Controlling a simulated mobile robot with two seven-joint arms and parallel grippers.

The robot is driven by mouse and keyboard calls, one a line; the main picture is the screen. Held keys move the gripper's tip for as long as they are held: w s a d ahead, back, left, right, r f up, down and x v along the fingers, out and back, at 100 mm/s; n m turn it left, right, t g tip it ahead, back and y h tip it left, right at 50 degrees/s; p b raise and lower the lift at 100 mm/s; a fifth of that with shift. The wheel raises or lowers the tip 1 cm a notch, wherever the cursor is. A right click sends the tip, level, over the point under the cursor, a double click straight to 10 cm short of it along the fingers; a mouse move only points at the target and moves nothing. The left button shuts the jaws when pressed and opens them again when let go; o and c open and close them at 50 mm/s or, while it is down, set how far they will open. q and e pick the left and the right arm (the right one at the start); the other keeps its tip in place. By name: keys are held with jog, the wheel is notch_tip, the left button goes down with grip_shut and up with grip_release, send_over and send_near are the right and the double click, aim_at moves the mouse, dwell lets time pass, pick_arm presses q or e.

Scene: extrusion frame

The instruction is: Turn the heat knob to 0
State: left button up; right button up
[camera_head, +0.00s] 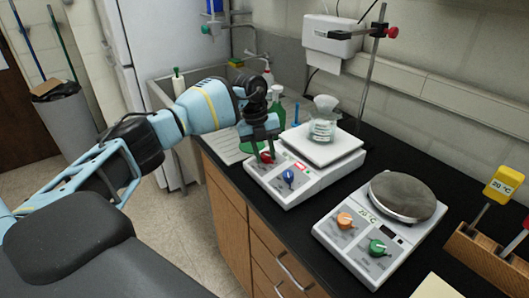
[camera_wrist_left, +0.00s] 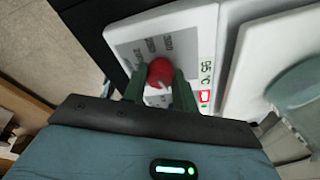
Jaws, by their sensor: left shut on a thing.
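A white hot plate (camera_head: 297,181) stands on the black bench with a red knob (camera_head: 266,158) and a blue knob (camera_head: 288,176) on its front panel. My left gripper (camera_head: 262,146) reaches down onto the red knob. In the left wrist view, the red knob (camera_wrist_left: 160,71) sits between the two dark green fingers, which are shut on it. Beside it, a green readout (camera_wrist_left: 206,68) appears to read 95 °C, with a small red lit display (camera_wrist_left: 205,97). The blue knob is mostly hidden there. My right gripper is not in view.
A glass flask (camera_head: 323,122) stands on the hot plate's white top. A second hot plate (camera_head: 360,250), with orange and green knobs and a 20 °C label, is to the right. A metal rod stand (camera_head: 371,65) rises behind. A wooden rack (camera_head: 480,258) is at right.

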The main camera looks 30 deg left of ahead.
pick_arm(q)
jog(key=shift+n, duration=1.1)
jog(key=o, duration=1)
jog(key=v, duration=0.8)
jog(key=shift+s+a+f, duration=0.1)
